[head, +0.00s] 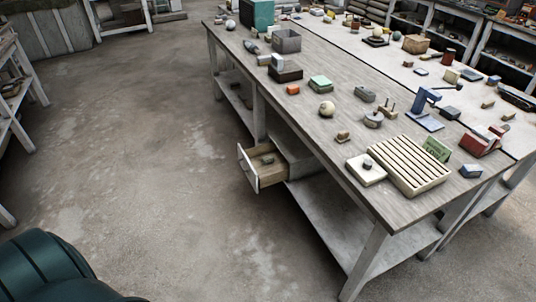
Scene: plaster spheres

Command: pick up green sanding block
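A pale green block (320,81) lies on the long wooden workbench (300,125), a little beyond its middle and near the left edge. It seems to rest on a darker layer, but it is too small to tell what that is. Neither of my grippers is in view. A darker green upright piece (437,149) with markings stands at the near end of the bench, behind a slatted rack.
An orange block (293,90), a pale sphere (327,109) and a dark-based block (285,71) stand around the green block. The slatted rack (398,166) fills the near end. An open drawer (262,165) juts out left. The floor (165,150) left of the bench is clear.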

